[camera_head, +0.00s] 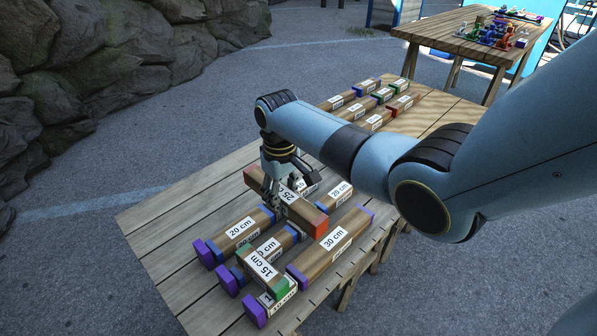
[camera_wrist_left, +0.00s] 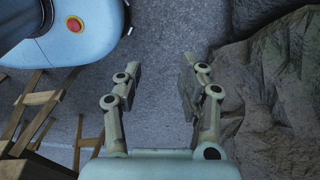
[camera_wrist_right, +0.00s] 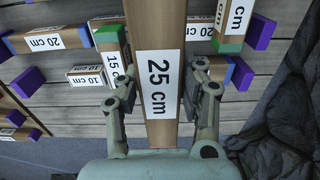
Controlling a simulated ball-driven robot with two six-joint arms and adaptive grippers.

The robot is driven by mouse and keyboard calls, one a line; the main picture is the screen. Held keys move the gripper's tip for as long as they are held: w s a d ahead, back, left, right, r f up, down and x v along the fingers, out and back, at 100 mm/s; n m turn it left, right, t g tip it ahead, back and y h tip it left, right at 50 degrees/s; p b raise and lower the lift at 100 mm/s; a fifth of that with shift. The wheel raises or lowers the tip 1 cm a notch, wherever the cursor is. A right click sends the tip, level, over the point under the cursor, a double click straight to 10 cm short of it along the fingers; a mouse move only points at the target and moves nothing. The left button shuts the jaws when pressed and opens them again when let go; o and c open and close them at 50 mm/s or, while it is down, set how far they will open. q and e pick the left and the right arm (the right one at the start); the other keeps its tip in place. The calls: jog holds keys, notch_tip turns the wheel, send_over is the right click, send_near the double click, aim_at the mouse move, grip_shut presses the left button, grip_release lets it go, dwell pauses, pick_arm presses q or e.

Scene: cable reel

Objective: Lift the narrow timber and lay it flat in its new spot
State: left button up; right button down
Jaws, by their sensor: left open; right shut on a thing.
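My right gripper (camera_head: 272,190) is shut on a long brown timber with red ends and a 25 cm label (camera_head: 299,208). The timber lies level across and above other timbers in the head view; I cannot tell whether it touches them. In the right wrist view the two fingers (camera_wrist_right: 161,88) press on both sides of the 25 cm timber (camera_wrist_right: 155,30) near its label. My left gripper (camera_wrist_left: 160,72) is open and empty over grey ground beside rocks, and it is out of the head view.
The slatted wooden table (camera_head: 165,222) has bare room at its left. A 20 cm timber (camera_head: 222,243), a 30 cm timber (camera_head: 310,264) and a green-ended 15 cm timber (camera_head: 262,266) lie close around. Several timbers lie at the back. A second table (camera_head: 440,30) stands behind.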

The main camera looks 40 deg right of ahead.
jog(key=shift+a+r+p, duration=0.3)
jog(key=shift+a+r, duration=0.3)
jog(key=shift+a, duration=0.1)
jog(key=shift+f, duration=0.3)
jog(key=b, duration=1)
send_over(279, 239)
notch_tip(279, 239, down, 10)
jog(key=shift+d+f, duration=0.1)
jog(key=shift+d, duration=0.05)
jog(key=shift+f+b, duration=0.5)
jog(key=shift+f, duration=0.15)
pick_arm(q)
notch_tip(279, 239, down, 10)
jog(key=s+d, duration=0.1)
jog(key=d, duration=0.1)
jog(key=shift+r, duration=0.2)
jog(key=shift+r+p, duration=0.3)
jog(key=shift+p, duration=0.05)
jog(key=shift+a+f, duration=0.1)
jog(key=shift+f, duration=0.05)
pick_arm(e)
jog(key=shift+f, duration=0.3)
jog(key=c, duration=0.7)
grip_release()
